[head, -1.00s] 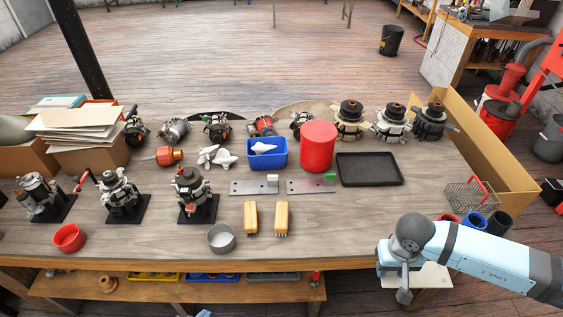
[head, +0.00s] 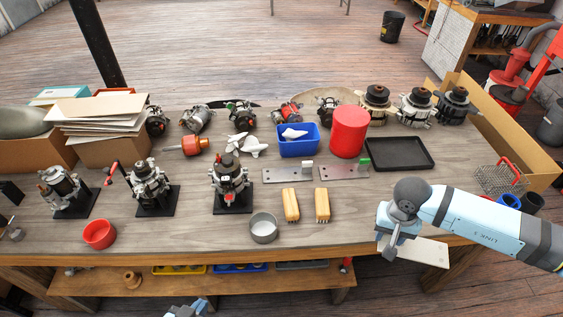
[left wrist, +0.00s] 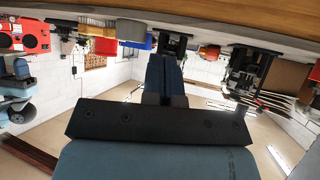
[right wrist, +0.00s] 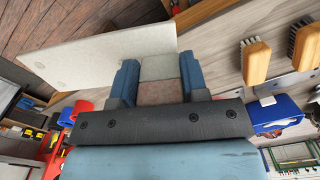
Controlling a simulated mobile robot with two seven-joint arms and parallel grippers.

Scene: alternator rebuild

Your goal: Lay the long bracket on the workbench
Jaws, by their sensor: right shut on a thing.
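My right gripper (right wrist: 158,80) is shut on the long bracket (right wrist: 105,58), a pale flat plate with holes; the fingers grip its block-like tab. In the head view the long bracket (head: 425,251) shows below my right wrist, at the bench's front right edge. My wrist hides the fingers there; whether the plate touches the bench cannot be told. The workbench (head: 330,235) has a worn grey wooden top. My left gripper (left wrist: 165,72) is shut and empty in the left wrist view, low in front of the bench; only part of that arm shows at the head view's bottom edge.
Two flat brackets (head: 288,175) (head: 345,173), one white-tabbed, one green-tabbed, lie mid-bench. Nearby are two brushes (head: 291,205), a grey bowl (head: 263,228) and a black tray (head: 400,154). A wire basket (head: 500,180) stands right. Bare wood lies between brushes and my right arm.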

